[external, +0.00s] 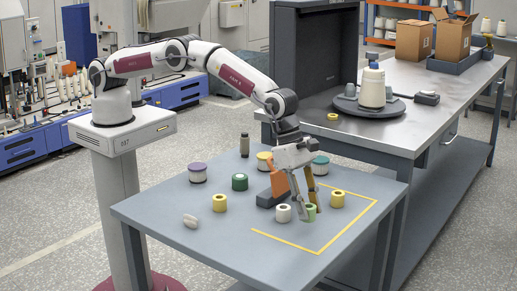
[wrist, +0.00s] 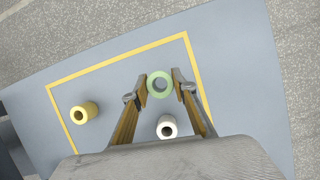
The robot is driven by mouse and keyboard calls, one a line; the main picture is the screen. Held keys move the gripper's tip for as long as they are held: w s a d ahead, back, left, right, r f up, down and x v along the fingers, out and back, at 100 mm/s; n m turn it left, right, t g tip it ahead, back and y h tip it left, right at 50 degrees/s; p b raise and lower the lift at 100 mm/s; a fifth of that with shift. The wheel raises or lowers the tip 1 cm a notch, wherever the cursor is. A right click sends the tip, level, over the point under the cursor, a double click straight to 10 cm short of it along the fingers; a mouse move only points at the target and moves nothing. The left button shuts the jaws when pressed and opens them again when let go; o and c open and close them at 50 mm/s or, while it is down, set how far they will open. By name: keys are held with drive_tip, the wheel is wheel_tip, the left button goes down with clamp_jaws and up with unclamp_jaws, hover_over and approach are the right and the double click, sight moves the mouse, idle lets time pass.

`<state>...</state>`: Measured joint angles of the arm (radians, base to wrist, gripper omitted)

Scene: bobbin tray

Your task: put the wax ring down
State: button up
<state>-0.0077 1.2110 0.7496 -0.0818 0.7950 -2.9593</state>
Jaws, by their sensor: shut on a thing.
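The wax ring, a pale green ring with a dark centre, is between my fingertips in the wrist view (wrist: 160,96). It also shows, partly hidden by the fingers, in the external view (external: 311,212). My gripper (external: 310,209) points down at the front of the grey table (external: 170,215), and its two fingers are shut on the ring from either side (wrist: 161,88). The ring is low over the area framed by the yellow line (external: 366,219). I cannot tell whether its underside touches the table.
A white spool (external: 284,213) stands close beside the gripper, and a yellow spool (external: 337,200) stands on its other side. Several other spools stand farther left and back. The framed area's front part is clear.

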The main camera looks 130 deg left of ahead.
sight(307, 232)
drive_tip(key=shift+f, duration=0.1)
drive_tip(key=shift+f, duration=1.8)
drive_tip(key=shift+f, duration=0.2)
drive_tip(key=o, duration=0.9)
drive_tip(key=shift+o, duration=0.2)
drive_tip(key=shift+r, duration=0.1)
drive_tip(key=v, duration=1.2)
drive_tip(key=shift+r, duration=0.1)
